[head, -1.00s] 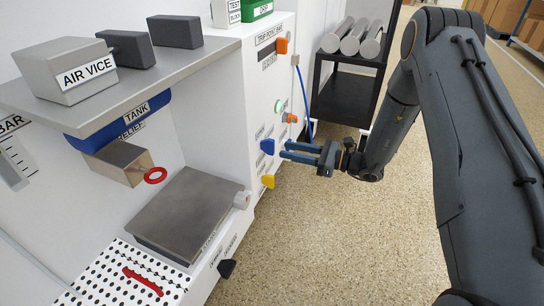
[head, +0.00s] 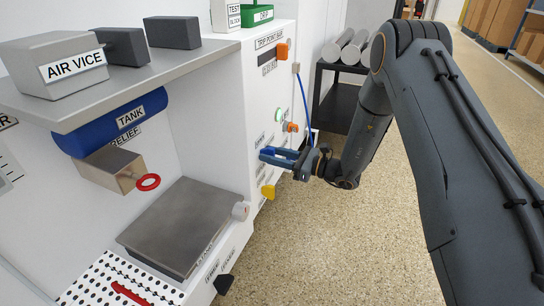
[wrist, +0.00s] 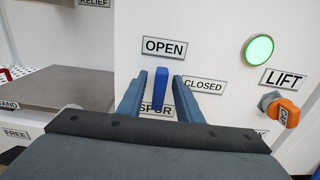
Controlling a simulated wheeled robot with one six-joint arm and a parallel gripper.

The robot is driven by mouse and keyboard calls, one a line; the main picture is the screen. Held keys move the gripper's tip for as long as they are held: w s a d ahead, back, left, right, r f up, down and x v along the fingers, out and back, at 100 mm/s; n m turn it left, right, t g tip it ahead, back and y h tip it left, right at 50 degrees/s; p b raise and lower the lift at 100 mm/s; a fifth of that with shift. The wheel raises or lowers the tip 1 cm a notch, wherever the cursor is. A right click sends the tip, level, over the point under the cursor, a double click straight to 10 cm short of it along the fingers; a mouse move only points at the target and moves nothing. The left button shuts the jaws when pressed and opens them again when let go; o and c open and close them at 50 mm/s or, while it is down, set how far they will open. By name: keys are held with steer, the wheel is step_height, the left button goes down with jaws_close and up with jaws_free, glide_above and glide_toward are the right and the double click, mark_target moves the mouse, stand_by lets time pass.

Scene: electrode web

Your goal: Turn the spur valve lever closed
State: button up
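The spur valve lever (wrist: 160,90) is a blue upright bar on the white panel. It stands below the OPEN label (wrist: 164,47), with the CLOSED label (wrist: 204,85) to its right and the SPUR label (wrist: 155,110) under it. My gripper (wrist: 159,77) is open, with one blue-grey finger on each side of the lever and visible gaps. In the head view my gripper (head: 270,157) is at the panel face and largely hides the lever. Contact with the lever cannot be told.
An orange LIFT knob (wrist: 284,110) and a lit green button (wrist: 258,49) are right of the lever. A yellow knob (head: 268,191) sits below it in the head view. A steel plate (head: 185,225) is left. The floor (head: 320,240) right of the panel is clear.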

jaws_close()
steer(key=m+p, duration=0.3)
steer(key=shift+r+m, duration=0.1)
steer(key=shift+m, duration=0.3)
steer(key=m+p, duration=0.2)
steer(key=m, duration=0.1)
steer(key=shift+w+d+m, duration=0.1)
steer(key=shift+w+m, duration=0.05)
steer(key=shift+m, duration=0.15)
steer(key=m, duration=0.1)
steer(key=m+p, duration=0.1)
steer(key=m, duration=0.1)
steer(key=m+p, duration=0.1)
steer(key=m, duration=0.1)
steer(key=shift+w+f, duration=0.1)
steer(key=shift+f, duration=0.2)
steer(key=shift+f+m+p, duration=0.15)
steer(key=shift+m+p, duration=0.15)
steer(key=shift+m, duration=2.5)
